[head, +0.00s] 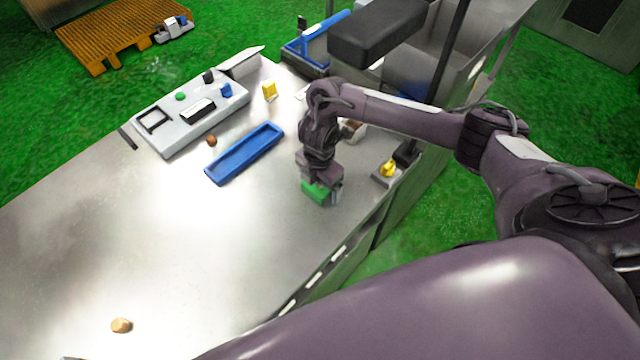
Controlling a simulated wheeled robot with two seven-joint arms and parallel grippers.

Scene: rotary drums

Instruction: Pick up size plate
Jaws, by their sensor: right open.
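My right gripper (322,192) is low over the right part of the metal table (120,230). It is open. A green block-like piece (316,193) shows right at its fingertips. I cannot tell whether the fingers surround it or only stand over it, and its far side is hidden by the gripper. No part is clearly marked as the size plate, so I cannot tell whether the green piece is it. My left gripper is not in view.
A long blue tray (225,168) lies left of my right gripper. A grey control panel (165,138) stands behind it. A small yellow part (269,90) and a yellow knob (389,168) are near. A tan piece (121,325) lies at front left. The table's left middle is clear.

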